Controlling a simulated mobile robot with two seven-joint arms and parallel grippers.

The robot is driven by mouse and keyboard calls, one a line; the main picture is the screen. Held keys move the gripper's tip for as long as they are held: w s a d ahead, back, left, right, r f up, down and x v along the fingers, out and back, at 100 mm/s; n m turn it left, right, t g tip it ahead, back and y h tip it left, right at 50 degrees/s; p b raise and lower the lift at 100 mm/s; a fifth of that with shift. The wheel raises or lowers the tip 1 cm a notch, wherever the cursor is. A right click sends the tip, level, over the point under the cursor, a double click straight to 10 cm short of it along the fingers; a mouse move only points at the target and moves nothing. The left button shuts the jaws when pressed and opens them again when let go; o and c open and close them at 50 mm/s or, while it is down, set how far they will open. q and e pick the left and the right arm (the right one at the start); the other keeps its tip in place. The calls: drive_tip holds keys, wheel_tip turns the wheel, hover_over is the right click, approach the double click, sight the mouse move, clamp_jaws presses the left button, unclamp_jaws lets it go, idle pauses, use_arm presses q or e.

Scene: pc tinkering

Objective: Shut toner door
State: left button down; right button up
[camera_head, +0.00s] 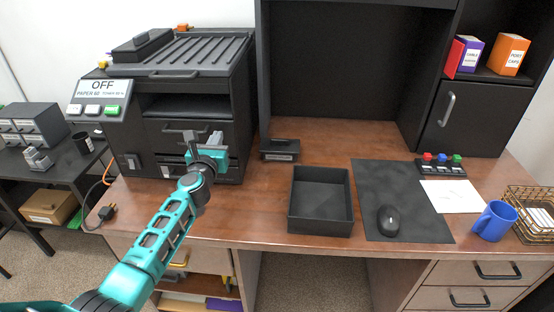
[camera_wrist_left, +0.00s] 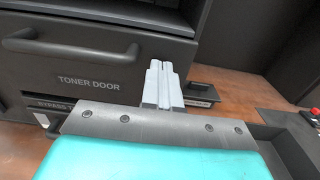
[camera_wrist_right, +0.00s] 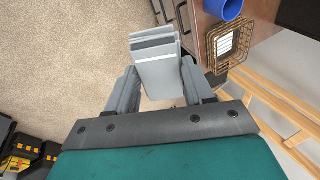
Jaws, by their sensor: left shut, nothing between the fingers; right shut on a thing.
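The toner door (camera_head: 162,130) is a dark panel with a bar handle on the front of the black printer (camera_head: 205,82). In the left wrist view the door (camera_wrist_left: 88,100) looks upright and about flush with the printer front, its lettering readable. My left gripper (camera_head: 215,139) is shut and empty in front of the door's right part. Its grey fingers (camera_wrist_left: 160,70) overlap the door's right part in the left wrist view; I cannot tell whether they touch. My right gripper (camera_wrist_right: 158,82), outside the head view, is shut on a pale grey block (camera_wrist_right: 158,66).
A bypass tray slot sits below the door. A small black box (camera_head: 280,150) stands right of the printer, with an open black tray (camera_head: 320,232) nearer the front. A blue mug (camera_head: 493,222) and wire basket (camera_head: 530,232) stand at the right. A plug (camera_head: 106,212) lies at the left edge.

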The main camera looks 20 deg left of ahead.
drive_tip(key=shift+r, duration=0.2)
use_arm(q)
drive_tip(key=v, duration=0.7)
